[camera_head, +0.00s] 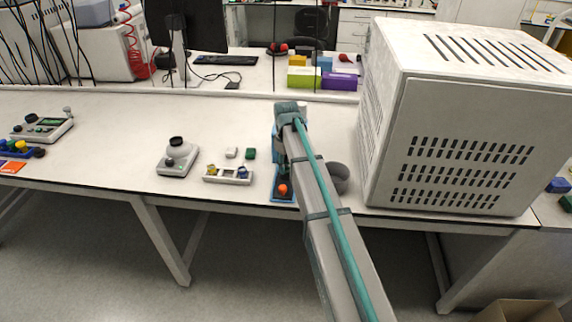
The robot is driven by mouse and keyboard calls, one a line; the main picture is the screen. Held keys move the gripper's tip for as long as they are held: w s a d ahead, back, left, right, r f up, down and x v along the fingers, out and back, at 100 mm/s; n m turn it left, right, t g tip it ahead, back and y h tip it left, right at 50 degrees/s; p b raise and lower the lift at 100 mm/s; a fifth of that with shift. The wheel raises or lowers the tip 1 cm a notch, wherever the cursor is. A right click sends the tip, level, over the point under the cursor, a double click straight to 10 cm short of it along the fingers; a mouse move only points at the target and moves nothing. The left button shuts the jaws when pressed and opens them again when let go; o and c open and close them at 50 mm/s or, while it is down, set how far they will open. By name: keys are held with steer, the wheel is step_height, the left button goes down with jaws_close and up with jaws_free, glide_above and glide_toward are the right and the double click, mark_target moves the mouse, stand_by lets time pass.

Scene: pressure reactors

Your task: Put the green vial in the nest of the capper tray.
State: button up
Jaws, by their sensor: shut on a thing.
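My arm reaches in from the bottom right, and its far end hangs down over the bench. My gripper (282,168) is small, dark and mostly hidden by my arm, low above a blue tray (274,197). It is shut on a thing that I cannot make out. An orange round thing (283,189) shows at the blue tray. A white tray (212,180) left of it holds a yellow piece and a blue piece. I cannot tell which is the capper tray. No green vial can be clearly made out; a small green block (250,154) lies behind the white tray.
A white device with a dark knob (178,158) stands left of the white tray. A grey bowl (339,177) sits just right of my arm. A large vented white cabinet (455,140) blocks the right side. The bench's front edge is close to the trays.

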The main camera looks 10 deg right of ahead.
steer(key=shift+f, duration=0.2)
steer(key=o, duration=1.2)
steer(key=o, duration=0.5)
steer(key=shift+c, duration=0.2)
steer(key=shift+r, duration=0.15)
steer(key=shift+r+p, duration=2.05)
steer(key=shift+r, duration=1.35)
